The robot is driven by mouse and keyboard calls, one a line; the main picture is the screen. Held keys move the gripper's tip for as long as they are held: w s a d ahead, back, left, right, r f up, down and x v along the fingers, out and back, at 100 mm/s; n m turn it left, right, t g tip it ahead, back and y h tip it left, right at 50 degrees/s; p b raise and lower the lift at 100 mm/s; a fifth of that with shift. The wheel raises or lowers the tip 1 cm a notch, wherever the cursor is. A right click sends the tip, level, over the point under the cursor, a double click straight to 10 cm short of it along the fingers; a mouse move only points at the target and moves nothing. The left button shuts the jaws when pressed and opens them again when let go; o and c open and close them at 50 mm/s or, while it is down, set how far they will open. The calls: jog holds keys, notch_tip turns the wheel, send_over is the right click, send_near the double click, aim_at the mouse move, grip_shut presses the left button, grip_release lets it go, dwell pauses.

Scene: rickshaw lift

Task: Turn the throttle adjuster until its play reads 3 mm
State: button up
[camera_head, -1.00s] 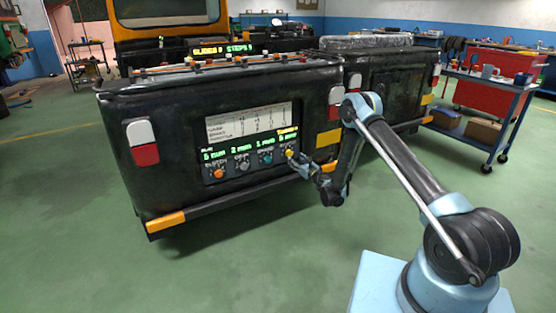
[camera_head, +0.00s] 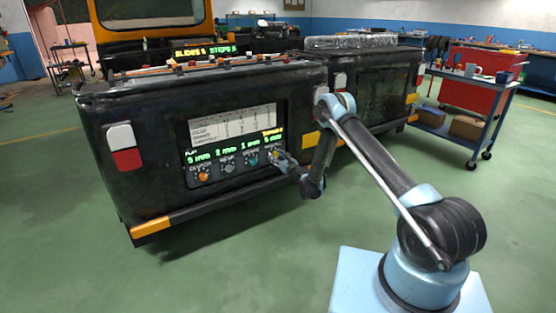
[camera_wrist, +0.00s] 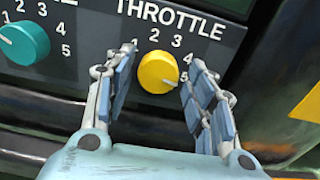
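The throttle adjuster is a yellow round knob (camera_wrist: 158,72) below the word THROTTLE in the wrist view. Its white mark points to the lower right, close to the 5 on its scale. In the head view the knob (camera_head: 275,153) sits at the right end of the panel row, under a small green readout (camera_head: 272,144) that seems to show 5 or 6 mm. My gripper (camera_wrist: 161,78) is open, with one finger left of the knob and one right of it. A gap shows on each side. I cannot tell how deep the fingertips reach along it.
A teal knob (camera_wrist: 23,43) lies left of the throttle knob, and orange (camera_head: 204,177) and grey knobs are further left. A printed chart (camera_head: 232,124) is above the row. The panel is in the dark vehicle body (camera_head: 160,195). The green floor in front is clear.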

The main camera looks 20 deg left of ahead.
jog(key=shift+a, duration=0.1)
jog(key=c, duration=0.7)
jog(key=shift+d, duration=0.45)
jog(key=shift+a, duration=0.4)
jog(key=shift+n, duration=0.3)
jog(key=n, duration=0.6)
jog(key=shift+n, duration=0.3)
jog(key=n, duration=0.4)
jog(key=shift+a+r, duration=0.1)
jog(key=shift+s+n, duration=0.1)
jog(key=shift+n, duration=2.1)
